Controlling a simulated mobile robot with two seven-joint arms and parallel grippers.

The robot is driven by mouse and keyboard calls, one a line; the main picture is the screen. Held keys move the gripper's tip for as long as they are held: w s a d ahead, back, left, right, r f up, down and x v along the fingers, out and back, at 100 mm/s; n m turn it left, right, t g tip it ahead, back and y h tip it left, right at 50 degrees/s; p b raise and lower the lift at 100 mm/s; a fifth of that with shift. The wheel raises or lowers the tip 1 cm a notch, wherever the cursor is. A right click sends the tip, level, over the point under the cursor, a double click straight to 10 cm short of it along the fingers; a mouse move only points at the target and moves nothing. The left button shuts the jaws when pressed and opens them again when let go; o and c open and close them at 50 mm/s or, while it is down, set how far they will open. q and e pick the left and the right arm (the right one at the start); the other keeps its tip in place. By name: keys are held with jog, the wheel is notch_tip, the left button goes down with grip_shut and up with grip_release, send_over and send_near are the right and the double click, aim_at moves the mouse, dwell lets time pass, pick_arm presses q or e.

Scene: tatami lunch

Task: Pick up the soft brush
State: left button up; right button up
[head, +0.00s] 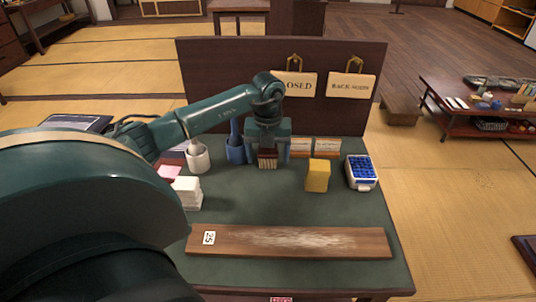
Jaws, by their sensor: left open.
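The soft brush (267,161) has a dark red-brown top and pale bristles pointing down. It shows at the back middle of the green table top, in line with the gap between the fingers of my left gripper (267,154). The left gripper points down with its jaws apart, one finger on each side of the brush. I cannot tell whether a finger touches it. The gripper hides the brush's upper part. My right gripper is not in view.
A blue cup (235,152) and white cup (198,158) stand left of the gripper. A yellow block (317,176) and tray of blue pieces (361,172) stand right. A wooden plank (220,241) with whitish dust lies in front. A panel (225,75) rises behind.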

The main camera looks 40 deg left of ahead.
pick_arm(q)
jog(key=shift+c, duration=0.6)
jog(key=c, duration=1)
jog(key=shift+o, duration=0.2)
jog(key=shift+r, duration=0.1)
notch_tip(320, 180, up, 10)
jog(key=shift+p, duration=0.3)
jog(key=o, duration=0.4)
jog(key=c, duration=0.3)
